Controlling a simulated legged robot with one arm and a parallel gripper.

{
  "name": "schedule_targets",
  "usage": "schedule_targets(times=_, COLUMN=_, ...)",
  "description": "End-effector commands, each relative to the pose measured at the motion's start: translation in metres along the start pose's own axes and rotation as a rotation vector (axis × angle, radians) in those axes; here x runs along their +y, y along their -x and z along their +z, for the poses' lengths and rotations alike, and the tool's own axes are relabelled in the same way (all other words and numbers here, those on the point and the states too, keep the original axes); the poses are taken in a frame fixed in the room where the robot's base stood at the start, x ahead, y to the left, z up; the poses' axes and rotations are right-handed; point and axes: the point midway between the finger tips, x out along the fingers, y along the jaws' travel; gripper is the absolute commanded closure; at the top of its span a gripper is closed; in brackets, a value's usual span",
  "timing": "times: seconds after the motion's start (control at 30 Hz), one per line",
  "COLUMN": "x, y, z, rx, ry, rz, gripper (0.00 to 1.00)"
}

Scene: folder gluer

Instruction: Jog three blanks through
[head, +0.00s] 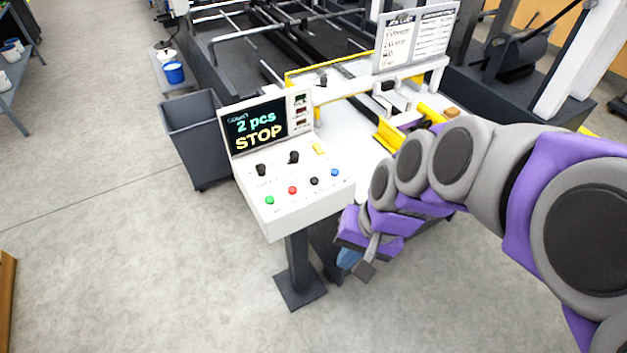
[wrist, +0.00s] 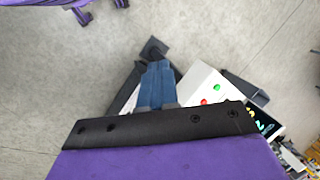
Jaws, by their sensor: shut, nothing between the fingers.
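The control panel (head: 297,195) stands on a dark post in the head view. Its screen (head: 257,124) reads "2 pcs" and "STOP". On its sloped face are a green button (head: 270,200), a red button (head: 292,190), a black button (head: 314,181) and a blue button (head: 335,172). Two black knobs sit above them. My gripper (head: 356,264) is shut and empty, to the right of the panel's front edge and apart from it. In the wrist view its blue fingers (wrist: 157,84) are together, left of the panel with the green button (wrist: 217,88) and red button (wrist: 203,101). No blank is clearly visible.
The folder gluer's white table (head: 348,123) with yellow guards lies behind the panel. A dark bin (head: 196,138) stands left of the panel.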

Motion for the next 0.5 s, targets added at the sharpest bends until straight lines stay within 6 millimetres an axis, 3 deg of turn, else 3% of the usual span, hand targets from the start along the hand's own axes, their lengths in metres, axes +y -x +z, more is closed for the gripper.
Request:
schedule_targets(times=0.03, x=0.021, y=0.003, z=0.02, rx=-0.008, ry=0.027, rz=0.056, gripper=1.0)
schedule_targets(times=0.2, x=0.079, y=0.011, z=0.073, rx=-0.066, ry=0.088, rz=0.216, gripper=1.0)
schedule_targets(times=0.33, x=0.106, y=0.015, z=0.102, rx=-0.107, ry=0.102, rz=0.287, gripper=1.0)
schedule_targets(times=0.5, x=0.119, y=0.018, z=0.116, rx=-0.125, ry=0.107, rz=0.322, gripper=1.0)
